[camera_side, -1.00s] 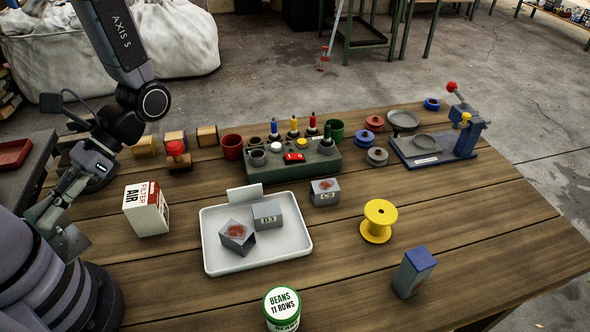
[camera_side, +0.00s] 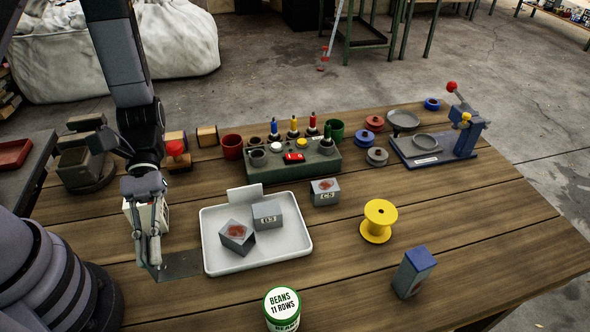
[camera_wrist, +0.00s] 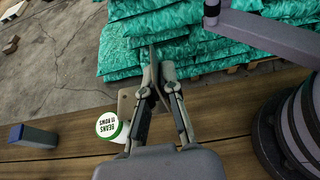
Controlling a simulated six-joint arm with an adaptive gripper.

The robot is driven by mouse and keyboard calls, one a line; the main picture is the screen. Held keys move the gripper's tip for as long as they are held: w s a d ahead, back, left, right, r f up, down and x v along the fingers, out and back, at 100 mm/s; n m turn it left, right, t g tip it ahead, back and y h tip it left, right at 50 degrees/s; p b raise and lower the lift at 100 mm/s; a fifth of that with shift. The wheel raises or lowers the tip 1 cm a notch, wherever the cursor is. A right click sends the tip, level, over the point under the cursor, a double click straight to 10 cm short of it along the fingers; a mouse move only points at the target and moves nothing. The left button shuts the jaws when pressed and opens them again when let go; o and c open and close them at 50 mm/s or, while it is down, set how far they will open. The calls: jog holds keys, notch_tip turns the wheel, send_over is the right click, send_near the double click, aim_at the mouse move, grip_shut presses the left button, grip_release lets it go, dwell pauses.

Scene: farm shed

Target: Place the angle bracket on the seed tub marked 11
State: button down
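The seed tub (camera_side: 282,312), white with a green rim and reading "BEANS 11 ROWS", stands at the front edge of the side view. It also shows left of my fingers in the wrist view (camera_wrist: 108,126). My gripper (camera_side: 150,258) points down over the left part of the table, left of the tub and apart from it. Its fingers are closed on a thin grey plate-like part, which looks like the angle bracket (camera_side: 182,266). In the wrist view the bracket (camera_wrist: 126,104) shows a flat leg beside the fingertips (camera_wrist: 156,80); the fingers hide part of it.
A white tray (camera_side: 213,262) with grey blocks is right of my gripper. The air filter box (camera_side: 164,216) is partly hidden behind the gripper. A yellow spool (camera_side: 378,221) and a blue-topped box (camera_side: 413,272) stand right of the tub. Table between tray and tub is clear.

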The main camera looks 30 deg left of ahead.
jog(key=w+d+f, duration=0.4)
jog(key=w+d, duration=0.1)
jog(key=d, duration=0.2)
send_over(263, 304)
notch_tip(263, 304, down, 4)
jog(key=shift+f, duration=2.25)
jog(key=c, duration=1.8)
grip_release()
jog(key=shift+f, duration=0.15)
jog(key=o, duration=0.6)
jog(key=shift+c, duration=0.2)
